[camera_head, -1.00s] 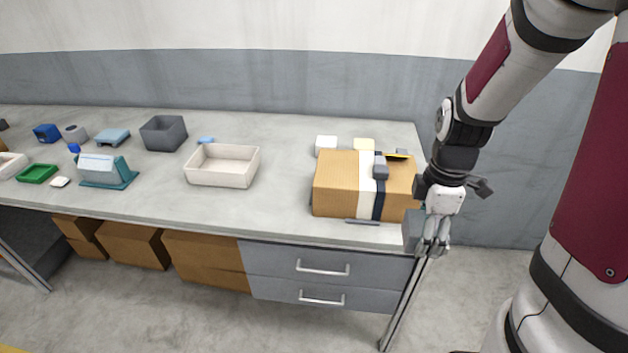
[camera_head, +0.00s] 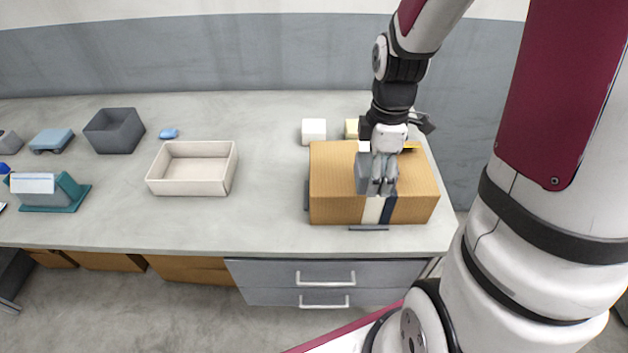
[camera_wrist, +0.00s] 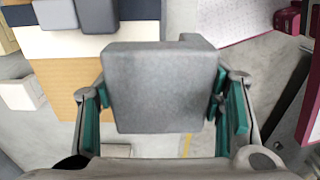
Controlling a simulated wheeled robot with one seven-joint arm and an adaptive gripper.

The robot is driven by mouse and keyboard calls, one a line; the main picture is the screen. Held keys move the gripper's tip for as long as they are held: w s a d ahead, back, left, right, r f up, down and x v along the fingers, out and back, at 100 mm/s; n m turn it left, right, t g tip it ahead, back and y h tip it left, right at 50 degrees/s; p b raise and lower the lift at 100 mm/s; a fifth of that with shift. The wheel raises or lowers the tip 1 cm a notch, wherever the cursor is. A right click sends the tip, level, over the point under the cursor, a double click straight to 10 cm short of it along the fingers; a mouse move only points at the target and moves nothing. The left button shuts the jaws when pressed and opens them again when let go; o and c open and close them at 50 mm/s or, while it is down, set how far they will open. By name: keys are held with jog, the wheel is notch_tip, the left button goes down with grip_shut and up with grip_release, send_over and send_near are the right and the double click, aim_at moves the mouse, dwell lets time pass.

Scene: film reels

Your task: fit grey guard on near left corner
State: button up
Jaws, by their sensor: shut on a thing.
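My gripper (camera_head: 382,188) is shut on a grey guard (camera_head: 363,173), a blocky piece that fills the middle of the wrist view (camera_wrist: 160,85) between teal finger pads. In the head view it appears over the middle of the cardboard box (camera_head: 332,170); its exact height above the box is unclear. The box lies on the bench with a white band (camera_head: 373,210) and a dark blue band around it. My gripper hides part of the box top and bands. In the wrist view the box (camera_wrist: 65,85) shows at the left, behind the guard.
A dark grey piece (camera_head: 307,196) stands against the box's left end. A grey bar (camera_head: 368,228) lies at its front foot. White (camera_head: 314,131) and pale yellow (camera_head: 351,128) blocks stand behind. A cream tray (camera_head: 193,193) is further left, with clear bench between.

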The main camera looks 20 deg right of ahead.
send_over(316, 192)
jog(key=shift+d+f+p, duration=0.15)
jog(key=shift+f+p, duration=0.2)
jog(key=shift+f, duration=0.2)
jog(key=shift+f+p, duration=0.3)
jog(key=shift+f, duration=1.5)
jog(key=shift+f, duration=0.6)
jog(key=o, duration=1.1)
jog(key=shift+o, duration=0.2)
jog(key=shift+r, duration=0.15)
